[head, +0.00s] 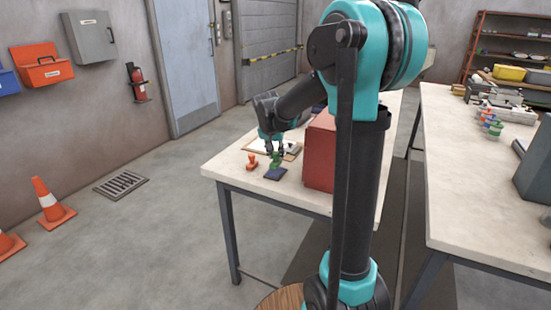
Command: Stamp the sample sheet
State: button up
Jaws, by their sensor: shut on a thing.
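My gripper (276,153) is over the left table and shut on a small green stamp (276,160). The stamp is held upright just above or on a dark blue ink pad (274,174); I cannot tell whether they touch. An orange stamp (252,161) stands to the left of the pad. A white sheet (259,145) on a brown board lies behind the gripper, partly covered by my arm. Any marks on the sheet are too small to see.
A red box (319,160) stands right of the pad on the table (228,165), close to my arm. A second table (470,180) at the right holds several small items and a grey box (537,165). Orange cones (50,205) stand on the floor at left.

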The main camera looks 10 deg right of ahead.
jog(key=shift+r, duration=2.25)
jog(key=shift+w, duration=0.1)
